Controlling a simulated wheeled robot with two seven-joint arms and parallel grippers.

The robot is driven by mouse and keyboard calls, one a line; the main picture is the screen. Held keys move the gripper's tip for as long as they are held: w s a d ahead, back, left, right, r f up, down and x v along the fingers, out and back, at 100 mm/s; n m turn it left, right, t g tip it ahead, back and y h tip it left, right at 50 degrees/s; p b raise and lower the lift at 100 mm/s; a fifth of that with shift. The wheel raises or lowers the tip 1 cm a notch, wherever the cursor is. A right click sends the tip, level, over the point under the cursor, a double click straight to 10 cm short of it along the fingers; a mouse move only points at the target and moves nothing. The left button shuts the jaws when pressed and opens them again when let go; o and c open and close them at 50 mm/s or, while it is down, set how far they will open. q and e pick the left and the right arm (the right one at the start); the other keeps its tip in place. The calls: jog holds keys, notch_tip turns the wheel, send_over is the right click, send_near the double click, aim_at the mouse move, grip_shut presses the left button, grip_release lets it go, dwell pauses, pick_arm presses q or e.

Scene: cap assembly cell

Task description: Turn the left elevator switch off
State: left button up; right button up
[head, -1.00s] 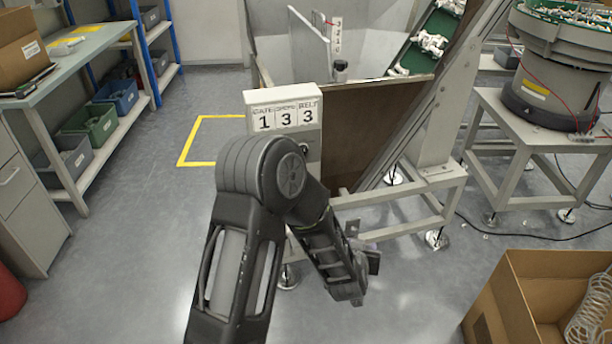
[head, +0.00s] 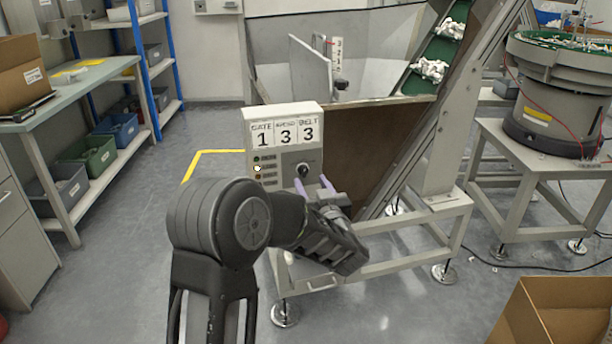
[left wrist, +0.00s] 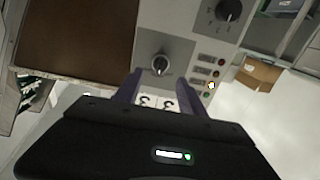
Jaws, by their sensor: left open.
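The grey control box (head: 262,196) stands in front of the hopper, with a white sign (head: 284,129) reading GATE 1, SPEED 3, BELT 3 on top. A black rotary switch (head: 303,170) is on the right of its face. My left gripper (head: 313,184) is open and empty, its two purple fingers pointing at the panel just below that switch. In the left wrist view the switch (left wrist: 160,64) lies just beyond and between the fingertips, apart from them. A second dark rotary knob (left wrist: 228,11) shows at the top there. My right gripper is out of view.
Indicator lamps (head: 257,168) sit left of the switch, one glowing yellowish. The hopper's brown panel (head: 378,142) and frame stand right of the box. A cardboard box (head: 560,315) is at lower right. Shelves (head: 110,155) with bins line the left; the floor between is clear.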

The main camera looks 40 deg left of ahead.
aim_at(305, 172)
pick_arm(q)
jog(key=x, duration=0.5)
jog(key=shift+w+a, duration=0.15)
jog(key=shift+a, duration=0.05)
grip_shut()
dwell(0.3)
